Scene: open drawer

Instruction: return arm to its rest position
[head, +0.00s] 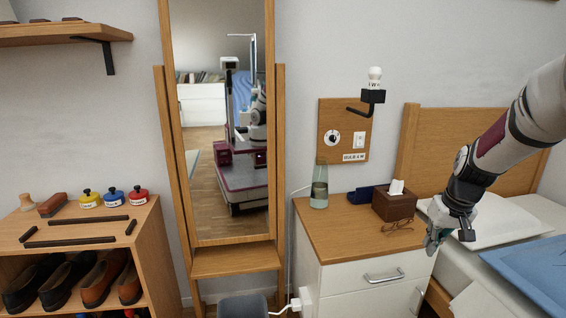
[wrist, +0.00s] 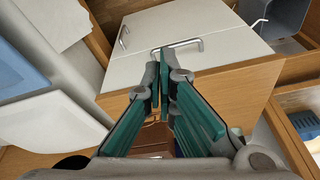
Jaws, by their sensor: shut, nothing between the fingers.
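My gripper (head: 434,240) hangs at the right in the head view, in front of the right end of the nightstand and beside the bed. In the wrist view its green fingers (wrist: 161,88) come together at the tips, with nothing between them. The nightstand (head: 335,244) has a wooden top and white drawer fronts. A metal handle (head: 384,276) shows on its upper drawer, which looks closed. It also shows in the wrist view (wrist: 176,47).
On the nightstand are a bottle (head: 319,188), a tissue box (head: 393,204) and eyeglasses (head: 397,226). The bed with a white pillow (head: 480,222) lies to the right. A tall mirror (head: 222,130) and a shoe shelf (head: 90,240) stand to the left. A bin (head: 243,306) stands on the floor.

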